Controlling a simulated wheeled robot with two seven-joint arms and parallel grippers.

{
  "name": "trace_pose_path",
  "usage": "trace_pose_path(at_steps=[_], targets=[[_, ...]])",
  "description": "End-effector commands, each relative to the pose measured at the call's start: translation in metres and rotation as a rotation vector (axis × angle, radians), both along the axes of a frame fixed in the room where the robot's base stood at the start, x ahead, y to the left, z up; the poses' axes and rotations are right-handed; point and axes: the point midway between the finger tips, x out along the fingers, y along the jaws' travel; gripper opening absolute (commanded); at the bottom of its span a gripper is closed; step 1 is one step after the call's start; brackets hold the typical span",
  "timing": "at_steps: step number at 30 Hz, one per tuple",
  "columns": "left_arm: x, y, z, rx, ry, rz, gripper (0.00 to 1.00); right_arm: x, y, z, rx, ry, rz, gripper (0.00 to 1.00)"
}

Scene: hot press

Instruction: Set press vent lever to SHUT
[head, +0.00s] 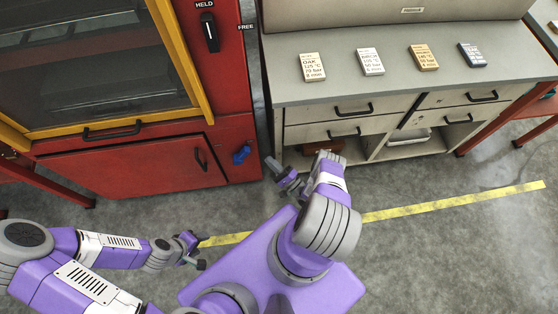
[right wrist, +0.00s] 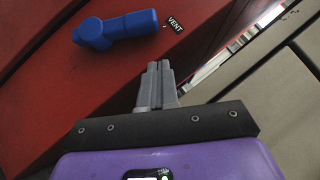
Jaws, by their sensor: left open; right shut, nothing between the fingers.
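The blue vent lever (head: 241,154) is on the lower right of the red press front (head: 140,165). In the right wrist view the lever (right wrist: 118,28) lies nearly sideways at the top left, with a VENT label (right wrist: 175,25) at its right end. No SHUT mark is readable. My right gripper (head: 285,176) is right of the lever and a little lower in the head view. In the wrist view its fingers (right wrist: 158,68) are together and empty, apart from the lever. My left gripper (head: 198,250) is open and empty above the floor, away from the press.
A black switch (head: 210,32) with HELD and FREE labels is higher on the press. A grey cabinet (head: 385,90) with drawers and open shelves stands right of the press, with several labelled blocks on top. A yellow line (head: 450,203) crosses the floor.

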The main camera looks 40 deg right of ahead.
Motion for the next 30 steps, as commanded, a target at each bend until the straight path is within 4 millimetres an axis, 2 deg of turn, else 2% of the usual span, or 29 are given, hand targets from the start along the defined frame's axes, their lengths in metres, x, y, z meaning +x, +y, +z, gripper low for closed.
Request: trace_pose_path(at_steps=[4, 9, 16, 30], targets=[[0.000, 0.000, 0.000, 0.000, 0.000, 0.000, 0.54, 0.029, 0.005, 0.012, 0.000, -0.003, 0.001, 0.00], [0.000, 0.000, 0.000, 0.000, 0.000, 0.000, 0.54, 0.038, 0.024, 0.023, 0.002, 0.000, 0.001, 0.00], [0.000, 0.000, 0.000, 0.000, 0.000, 0.000, 0.54, 0.043, 0.033, 0.029, -0.001, 0.002, -0.002, 0.00], [0.000, 0.000, 0.004, 0.000, 0.000, 0.000, 0.54, 0.044, 0.033, 0.033, -0.026, 0.015, -0.005, 0.00]])
